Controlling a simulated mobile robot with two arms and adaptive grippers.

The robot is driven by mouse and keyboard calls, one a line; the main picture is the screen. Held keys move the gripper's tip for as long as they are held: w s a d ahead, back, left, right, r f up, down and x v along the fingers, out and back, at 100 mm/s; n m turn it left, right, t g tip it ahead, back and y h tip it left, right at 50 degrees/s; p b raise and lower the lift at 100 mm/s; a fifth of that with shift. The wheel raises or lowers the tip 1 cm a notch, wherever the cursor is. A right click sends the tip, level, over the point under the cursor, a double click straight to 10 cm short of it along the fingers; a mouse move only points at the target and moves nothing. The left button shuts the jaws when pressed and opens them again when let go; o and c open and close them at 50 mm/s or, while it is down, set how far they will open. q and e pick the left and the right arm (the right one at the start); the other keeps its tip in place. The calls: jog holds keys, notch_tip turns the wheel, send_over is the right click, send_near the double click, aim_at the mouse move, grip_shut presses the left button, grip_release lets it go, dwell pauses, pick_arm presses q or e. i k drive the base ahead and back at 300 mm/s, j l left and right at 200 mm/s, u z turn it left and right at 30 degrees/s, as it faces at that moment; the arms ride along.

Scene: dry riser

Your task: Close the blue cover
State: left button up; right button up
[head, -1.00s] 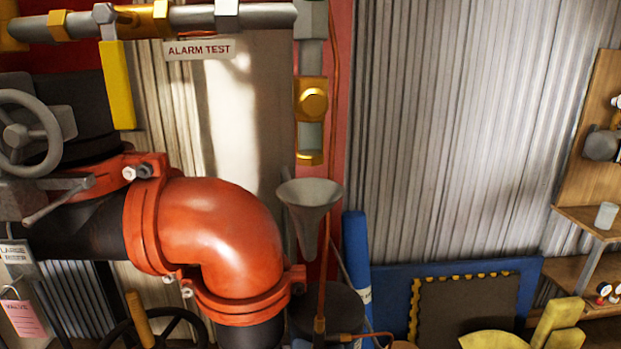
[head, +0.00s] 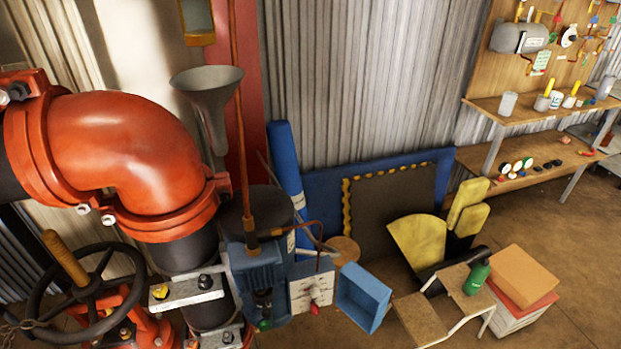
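A blue open-faced cover (head: 366,299) shows at the lower middle of the head view. It stands swung out to the right of a pale panel (head: 312,288) with small red parts on its face. The panel is beside a blue motor-like unit (head: 257,277) at the foot of the red pipework. The cover appears open, with its hollow side toward me; its hinge is too small to make out. Neither of my grippers is in view.
A red pipe elbow (head: 125,155) and a black handwheel (head: 85,300) fill the left. Right of the cover are a small stool (head: 425,318), a green bottle (head: 477,277) and stacked boxes (head: 522,277). A wooden shelf (head: 540,108) stands behind; floor is clear at far right.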

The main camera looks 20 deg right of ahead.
aim_at(362, 296)
jog(key=l+u, duration=0.1)
jog(key=u, duration=0.3)
jog(key=l+u, duration=0.15)
jog(key=u, duration=0.25)
jog(key=l+u, duration=0.15)
jog(key=l, duration=0.25)
jog(key=k+l+u, duration=0.15)
jog(key=l, duration=0.25)
jog(key=l+u, duration=0.15)
jog(key=l, duration=0.3)
jog(key=k+l+u, duration=0.15)
jog(key=l, duration=0.2)
jog(key=k+l+u, duration=0.15)
jog(key=l, duration=0.25)
jog(key=i, duration=0.05)
